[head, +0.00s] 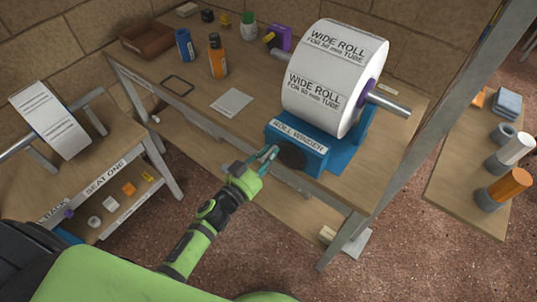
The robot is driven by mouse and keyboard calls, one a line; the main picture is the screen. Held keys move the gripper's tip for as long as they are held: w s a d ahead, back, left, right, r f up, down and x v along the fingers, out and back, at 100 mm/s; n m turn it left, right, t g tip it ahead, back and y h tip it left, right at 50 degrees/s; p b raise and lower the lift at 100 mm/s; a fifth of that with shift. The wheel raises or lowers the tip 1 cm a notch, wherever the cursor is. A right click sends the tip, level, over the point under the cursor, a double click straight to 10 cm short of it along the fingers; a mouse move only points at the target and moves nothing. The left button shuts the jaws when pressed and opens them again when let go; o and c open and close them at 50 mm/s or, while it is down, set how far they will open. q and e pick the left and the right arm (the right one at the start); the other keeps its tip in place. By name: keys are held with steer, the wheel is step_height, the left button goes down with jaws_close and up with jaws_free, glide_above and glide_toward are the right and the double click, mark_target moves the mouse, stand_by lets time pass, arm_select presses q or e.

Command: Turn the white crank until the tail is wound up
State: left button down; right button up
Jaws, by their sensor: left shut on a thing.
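The white paper roll (318,95), printed "WIDE ROLL FOR 50 mm TUBE", sits on a purple core (367,92) over a grey bar. Below it is the blue roll winder (313,160) with a dark round disc (291,155) on its front. My left gripper (270,153) is at the disc's left side, shut on the crank's handle, which its fingers mostly hide. I cannot make out the crank's white colour or a loose paper tail. My right gripper is out of view.
The wooden bench (195,95) holds an orange bottle (217,60), a blue can (184,45), a white card (231,102) and a brown tray (146,38). A second roll (48,118) stands on the left table. A grey post (440,100) rises at right.

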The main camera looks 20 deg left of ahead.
arm_select(q)
steer(key=m, duration=0.1)
steer(key=r+m, duration=0.1)
steer(key=m, duration=0.1)
steer(key=shift+d+r+p, duration=0.15)
steer(key=shift+p, duration=0.2)
steer(key=shift+s+d+r+m, duration=0.1)
steer(key=shift+d+r+m, duration=0.1)
steer(key=shift+m, duration=0.55)
steer(key=shift+s+d+r+m, duration=0.1)
steer(key=shift+r+m, duration=0.05)
steer(key=shift+m, duration=0.55)
steer(key=shift+d+r+m, duration=0.1)
steer(key=shift+r+m, duration=0.1)
steer(key=shift+m, duration=0.55)
steer(key=c, duration=1.1)
jaws_free()
steer(key=shift+c, duration=0.2)
steer(key=shift+s, duration=0.1)
steer(key=v, duration=1.2)
